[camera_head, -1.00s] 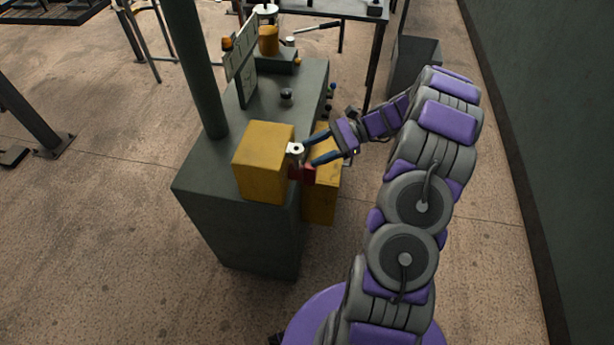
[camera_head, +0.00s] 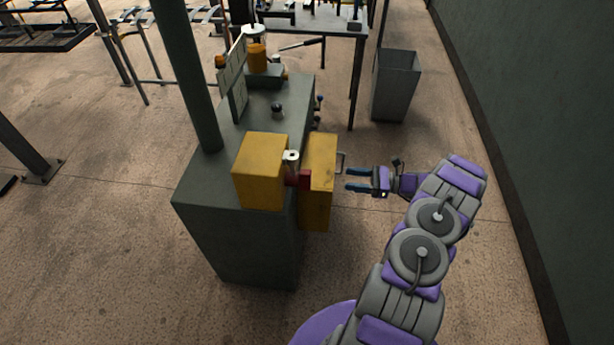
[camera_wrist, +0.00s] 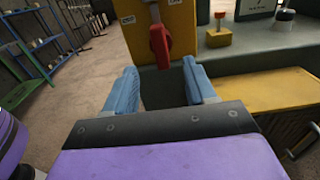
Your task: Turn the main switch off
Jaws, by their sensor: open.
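The main switch is a red handle (camera_head: 299,179) on the right side of a yellow box (camera_head: 260,170), which stands on the front end of a dark green cabinet. In the wrist view the red handle (camera_wrist: 160,45) hangs pointing down on the yellow box face, ahead of the fingers. My gripper (camera_head: 346,180) is open and empty, to the right of the switch and apart from it. In the wrist view its two blue fingers (camera_wrist: 161,85) are spread, with the handle beyond and between them. A small white piece (camera_head: 291,155) sits above the handle.
A yellow panel with a metal handle (camera_head: 319,180) projects from the cabinet (camera_head: 245,245) between the switch and my gripper. A green post (camera_head: 186,75) rises from the cabinet. A grey bin (camera_head: 396,85) stands behind. Floor to the right is clear up to the green wall.

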